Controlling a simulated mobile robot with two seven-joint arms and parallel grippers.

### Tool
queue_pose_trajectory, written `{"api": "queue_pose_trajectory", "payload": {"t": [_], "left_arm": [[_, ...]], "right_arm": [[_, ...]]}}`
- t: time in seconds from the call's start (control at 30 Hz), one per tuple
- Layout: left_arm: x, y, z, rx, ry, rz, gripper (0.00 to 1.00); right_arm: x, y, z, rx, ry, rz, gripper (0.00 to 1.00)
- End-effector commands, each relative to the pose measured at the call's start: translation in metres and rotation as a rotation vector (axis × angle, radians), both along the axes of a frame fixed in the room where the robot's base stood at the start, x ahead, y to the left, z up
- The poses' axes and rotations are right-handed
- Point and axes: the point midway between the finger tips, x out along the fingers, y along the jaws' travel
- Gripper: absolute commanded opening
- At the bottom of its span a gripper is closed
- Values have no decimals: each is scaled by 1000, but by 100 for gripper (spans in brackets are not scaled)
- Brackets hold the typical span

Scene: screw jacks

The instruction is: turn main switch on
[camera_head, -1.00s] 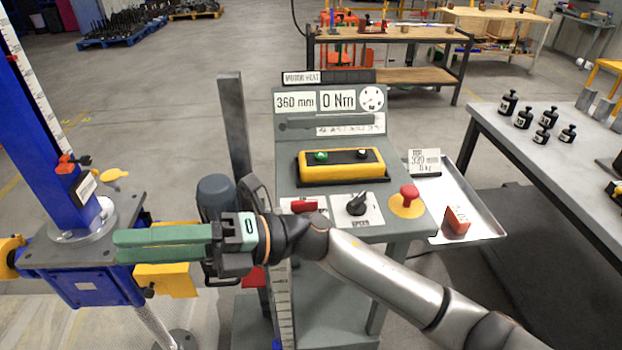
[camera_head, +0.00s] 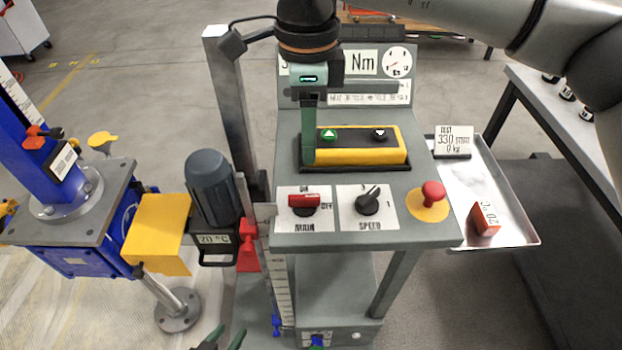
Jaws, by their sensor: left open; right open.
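The main switch (camera_head: 305,200) has a red handle on a white plate marked MAIN, at the front left of the grey console (camera_head: 430,238). Its handle lies level, toward the OFF mark at right; ON is printed above it. My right gripper (camera_head: 308,160) points down from the top, behind the switch and apart from it, in front of the yellow button box's left end. Its green fingers overlap in this view, so their gap is hidden; it holds nothing visible. My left gripper (camera_head: 222,342) shows only its spread green fingertips at the bottom edge, empty and away from the switch.
The black speed knob (camera_head: 368,203) and red mushroom button (camera_head: 432,194) sit right of the switch. The yellow button box (camera_head: 365,156) is behind. A grey motor (camera_head: 211,188) and blue jack (camera_head: 75,260) stand left. A tray (camera_head: 515,235) with an orange block (camera_head: 484,218) is right.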

Motion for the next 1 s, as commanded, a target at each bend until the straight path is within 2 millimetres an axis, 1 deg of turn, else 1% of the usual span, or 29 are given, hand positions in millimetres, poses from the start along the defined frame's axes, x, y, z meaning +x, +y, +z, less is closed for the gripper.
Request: {"api": "queue_pose_trajectory", "payload": {"t": [0.17,0.4,0.6,0.7,0.8,1.0], "left_arm": [[-1,0,3,0,2,0,50],[-1,0,10,0,2,0,50],[-1,0,15,1,3,0,50],[-1,0,16,1,3,0,50],[-1,0,16,1,3,0,50],[-1,0,16,1,3,0,50]], "right_arm": [[-1,0,-25,-1,5,3,48],[-2,0,-75,0,6,2,48],[-1,1,-106,3,5,2,48],[-1,1,-116,3,4,2,48],[-1,1,-121,4,4,2,48],[-1,1,-122,4,3,2,48]]}}
